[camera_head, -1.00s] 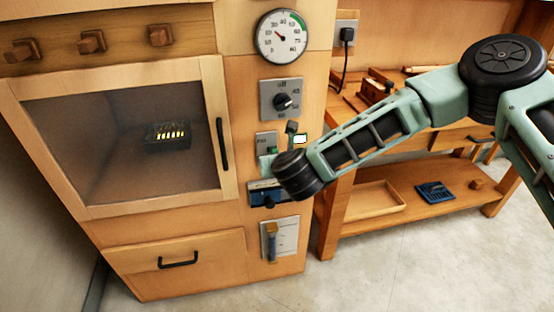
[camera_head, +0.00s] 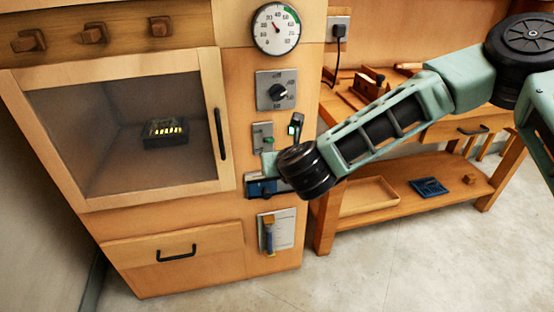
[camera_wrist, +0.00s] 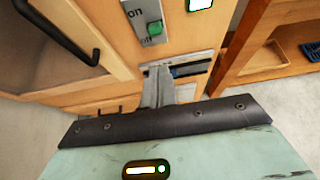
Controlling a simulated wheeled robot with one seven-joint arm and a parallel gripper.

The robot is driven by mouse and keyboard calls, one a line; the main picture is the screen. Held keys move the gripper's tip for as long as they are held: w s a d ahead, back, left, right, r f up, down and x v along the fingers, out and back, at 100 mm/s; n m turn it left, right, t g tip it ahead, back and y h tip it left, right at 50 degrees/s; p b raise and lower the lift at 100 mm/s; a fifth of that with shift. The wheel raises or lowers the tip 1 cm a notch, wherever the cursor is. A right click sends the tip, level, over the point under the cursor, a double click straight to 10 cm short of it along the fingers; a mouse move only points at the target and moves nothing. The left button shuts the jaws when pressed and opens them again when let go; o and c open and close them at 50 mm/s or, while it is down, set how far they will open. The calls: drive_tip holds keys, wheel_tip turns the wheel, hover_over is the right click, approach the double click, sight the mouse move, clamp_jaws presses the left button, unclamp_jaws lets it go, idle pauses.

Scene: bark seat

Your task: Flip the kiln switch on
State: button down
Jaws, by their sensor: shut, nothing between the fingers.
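The kiln switch (camera_wrist: 155,28) is a small green lever on a grey plate marked on at the top and off at the bottom. The lever sits in the lower part of the plate, nearer the off mark. In the head view its plate (camera_head: 262,134) is on the kiln's right-hand panel, below the dial. My gripper (camera_wrist: 158,88) is shut and empty, its fingertips pointing at the panel below the switch. A gap shows between fingertips and lever in the wrist view; whether they touch the panel is unclear. In the head view my gripper (camera_head: 269,164) is just under the switch.
A blue-fronted slot (camera_wrist: 190,70) lies behind and right of the fingers. Above are a black dial (camera_head: 277,91) and a round gauge (camera_head: 276,28). The kiln door (camera_head: 217,185) is closed, with a handle beside the panel. A wooden bench (camera_head: 398,197) stands right.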

drive_tip(key=shift+s+d+r, duration=0.2)
drive_tip(key=shift+s+r, duration=0.45)
drive_tip(key=shift+r, duration=0.05)
